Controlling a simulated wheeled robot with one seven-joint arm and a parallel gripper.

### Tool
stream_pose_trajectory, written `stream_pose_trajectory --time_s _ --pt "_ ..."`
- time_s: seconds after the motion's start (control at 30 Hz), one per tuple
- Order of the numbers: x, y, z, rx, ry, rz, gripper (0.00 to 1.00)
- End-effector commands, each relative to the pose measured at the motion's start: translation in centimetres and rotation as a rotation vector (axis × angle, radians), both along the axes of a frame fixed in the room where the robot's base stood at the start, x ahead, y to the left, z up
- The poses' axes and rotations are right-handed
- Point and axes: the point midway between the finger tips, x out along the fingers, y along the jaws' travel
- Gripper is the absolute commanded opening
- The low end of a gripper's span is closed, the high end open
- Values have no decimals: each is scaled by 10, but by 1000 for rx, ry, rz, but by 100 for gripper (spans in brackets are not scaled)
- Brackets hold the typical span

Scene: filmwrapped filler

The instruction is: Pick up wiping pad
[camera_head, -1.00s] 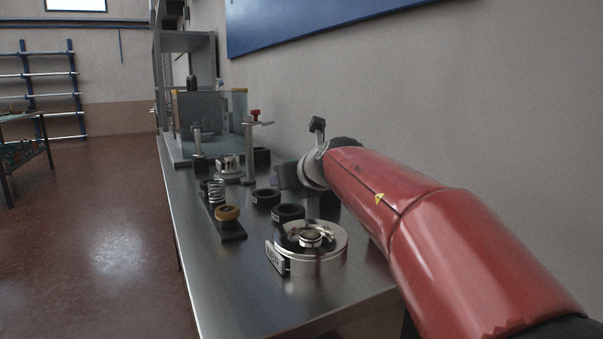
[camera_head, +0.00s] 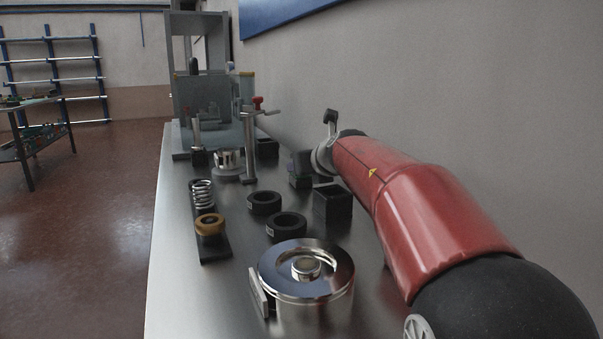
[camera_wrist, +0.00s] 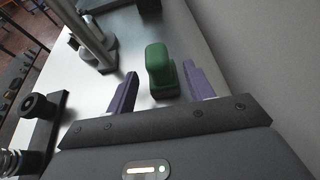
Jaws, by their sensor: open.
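The wiping pad seems to be the green block (camera_wrist: 158,62) with a dark base, lying on the steel bench (camera_wrist: 205,52) in the wrist view. My gripper (camera_wrist: 160,82) is open, its two purple fingers on either side of the green block, with a gap on each side. I cannot tell how high the fingers are above the bench. In the head view my gripper (camera_head: 303,168) is small and mostly hidden at the end of my red arm, near the wall. The green block cannot be made out there.
A round polished metal container (camera_head: 305,285) stands at the bench's near end. Black rings (camera_head: 286,226), an open black box (camera_head: 332,205) and a spring (camera_head: 203,194) on a dark strip lie beyond. A metal post stand (camera_head: 249,145) rises left of my gripper. The wall borders the right.

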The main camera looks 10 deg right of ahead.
Motion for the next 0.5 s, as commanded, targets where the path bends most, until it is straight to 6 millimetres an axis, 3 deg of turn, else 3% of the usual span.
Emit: stream_pose_trajectory --time_s 0.23,0.5 --pt "18 3 -9 -1 1 -1 53" --pt "52 9 -25 0 0 -1 53"
